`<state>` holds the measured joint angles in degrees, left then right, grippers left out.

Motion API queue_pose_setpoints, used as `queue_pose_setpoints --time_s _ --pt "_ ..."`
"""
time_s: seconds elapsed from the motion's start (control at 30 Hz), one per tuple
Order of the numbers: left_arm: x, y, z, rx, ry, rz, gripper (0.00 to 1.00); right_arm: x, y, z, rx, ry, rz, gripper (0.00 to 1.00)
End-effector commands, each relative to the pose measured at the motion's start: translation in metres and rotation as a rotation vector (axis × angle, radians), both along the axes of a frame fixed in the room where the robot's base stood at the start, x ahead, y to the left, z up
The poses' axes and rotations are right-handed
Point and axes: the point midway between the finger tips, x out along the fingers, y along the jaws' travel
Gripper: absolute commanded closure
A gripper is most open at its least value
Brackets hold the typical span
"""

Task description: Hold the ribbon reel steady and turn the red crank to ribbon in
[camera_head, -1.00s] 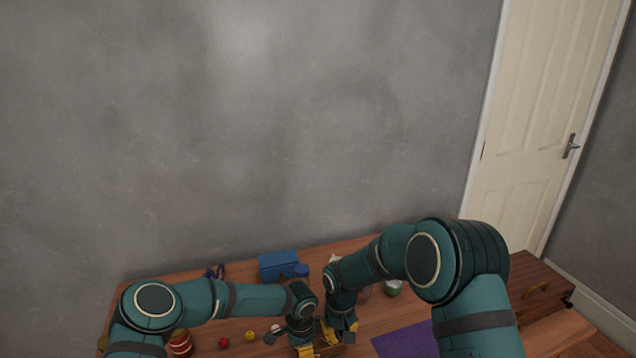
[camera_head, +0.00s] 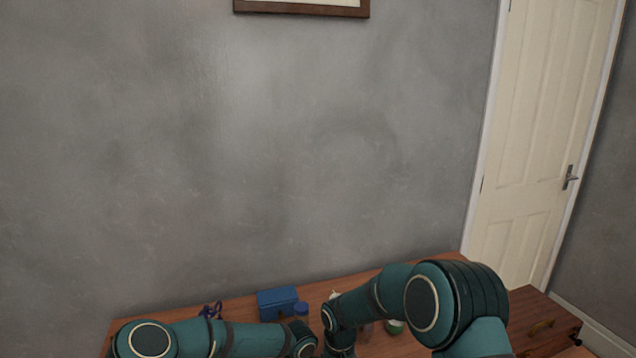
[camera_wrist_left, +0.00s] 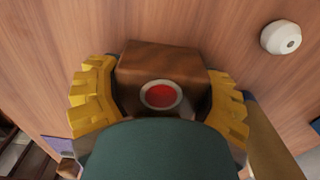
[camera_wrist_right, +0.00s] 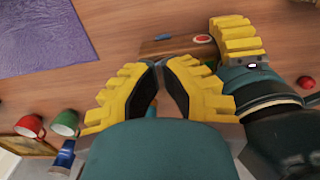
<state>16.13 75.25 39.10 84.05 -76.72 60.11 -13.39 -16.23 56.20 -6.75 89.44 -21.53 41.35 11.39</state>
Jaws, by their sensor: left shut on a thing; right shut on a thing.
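The ribbon reel (camera_wrist_left: 160,60) shows in the left wrist view as a brown wooden block with a red disc in a pale ring. My left gripper (camera_wrist_left: 160,98) has its yellow fingers on both sides of the block, shut on it. In the right wrist view the wooden body (camera_wrist_right: 165,47) is partly covered by the fingers. My right gripper (camera_wrist_right: 158,68) is nearly closed against the reel's side, shut on what appears to be the crank. The crank is hidden between its fingers. The ribbon cannot be made out. In the head view both gripper tips are below the picture's edge.
A blue box (camera_head: 277,303) and a blue jar (camera_head: 301,309) stand behind the arms. A purple mat (camera_wrist_right: 60,30), a red cup (camera_wrist_right: 30,126) and a green cup (camera_wrist_right: 66,122) lie beside my right gripper. A white round object (camera_wrist_left: 281,37) is near my left gripper.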

Motion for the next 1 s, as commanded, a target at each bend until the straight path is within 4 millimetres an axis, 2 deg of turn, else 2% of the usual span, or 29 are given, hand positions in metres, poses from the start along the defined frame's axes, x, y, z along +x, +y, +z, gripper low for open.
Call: queue_pose_setpoints --time_s 1.0 --pt "-0.0033 -0.0009 -0.0024 0.002 0.008 -0.006 0.73 0.0059 0.0051 0.0009 0.004 -0.008 -0.001 1.0"
